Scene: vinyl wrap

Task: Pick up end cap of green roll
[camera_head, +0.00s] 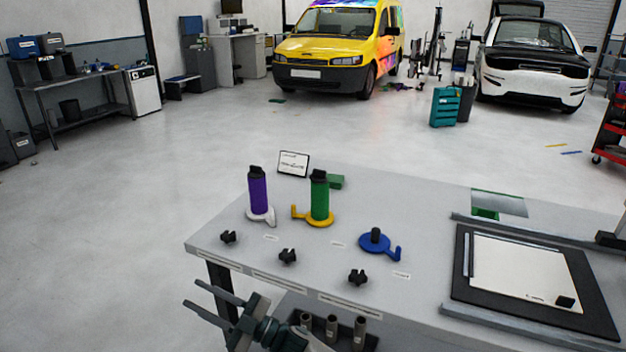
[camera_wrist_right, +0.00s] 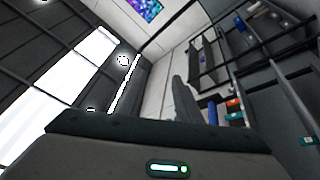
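The green roll (camera_head: 319,200) stands upright on a yellow holder (camera_head: 300,213) with a side handle, near the back of the grey table. A black end cap (camera_head: 319,175) sits on top of the green roll. My right gripper (camera_head: 191,293) is low at the table's front left edge, well apart from the roll. Its two fingers point left and are spread, with nothing between them. The right wrist view shows ceiling and walls, not the roll. My left gripper is not in view.
A purple roll (camera_head: 259,195) stands left of the green one. A blue holder (camera_head: 375,243) with a black post is to its right. Black knobs (camera_head: 288,256) lie along the front. A sign (camera_head: 293,163) and green block (camera_head: 336,182) stand behind. A black-framed panel (camera_head: 520,268) lies right.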

